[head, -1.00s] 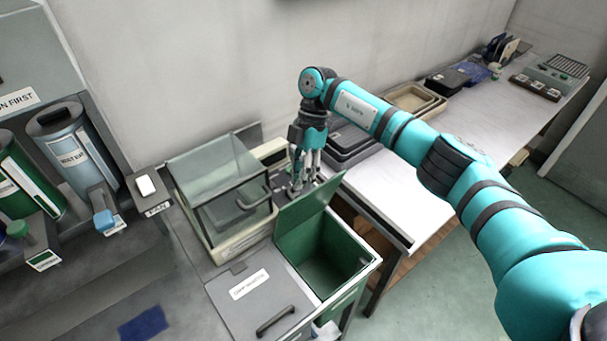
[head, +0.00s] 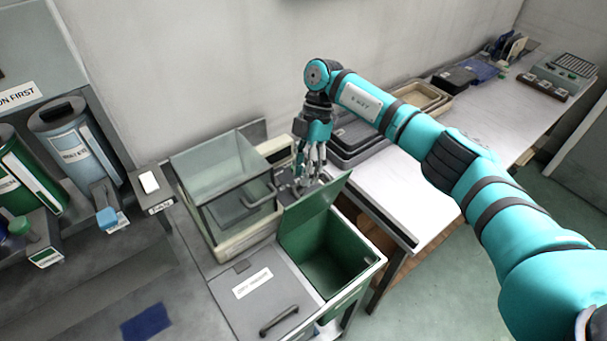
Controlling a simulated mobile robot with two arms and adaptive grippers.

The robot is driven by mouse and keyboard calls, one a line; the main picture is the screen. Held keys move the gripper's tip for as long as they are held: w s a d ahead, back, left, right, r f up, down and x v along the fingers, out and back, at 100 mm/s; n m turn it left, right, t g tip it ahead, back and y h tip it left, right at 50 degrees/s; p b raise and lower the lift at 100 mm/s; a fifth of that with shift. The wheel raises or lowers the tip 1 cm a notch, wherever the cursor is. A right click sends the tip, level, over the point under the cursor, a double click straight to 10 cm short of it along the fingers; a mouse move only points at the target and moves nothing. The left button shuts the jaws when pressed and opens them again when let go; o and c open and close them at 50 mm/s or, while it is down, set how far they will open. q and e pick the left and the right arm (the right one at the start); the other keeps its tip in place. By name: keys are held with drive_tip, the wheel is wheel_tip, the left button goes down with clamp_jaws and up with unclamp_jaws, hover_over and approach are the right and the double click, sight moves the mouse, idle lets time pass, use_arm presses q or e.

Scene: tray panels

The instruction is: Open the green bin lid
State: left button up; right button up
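The green bin (head: 352,268) stands in the middle foreground, and its dark green inside shows from above. Its green lid (head: 311,209) is raised and stands tilted up along the bin's back edge. My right gripper (head: 309,180) points down at the lid's upper edge, on the far side of the panel. The fingertips are close to the lid and partly hidden, so I cannot tell whether they touch it or how far apart they are. My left gripper is not in view.
A grey lid with a label and handle (head: 279,317) lies left of the opening. A clear-lidded box (head: 207,160) stands behind it. Dark trays (head: 352,150) sit on the white bench (head: 392,196) to the right. Open floor lies at the right.

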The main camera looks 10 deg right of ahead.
drive_tip(key=v, duration=1)
drive_tip(key=shift+r, duration=0.35)
drive_tip(key=shift+s+d, duration=0.1)
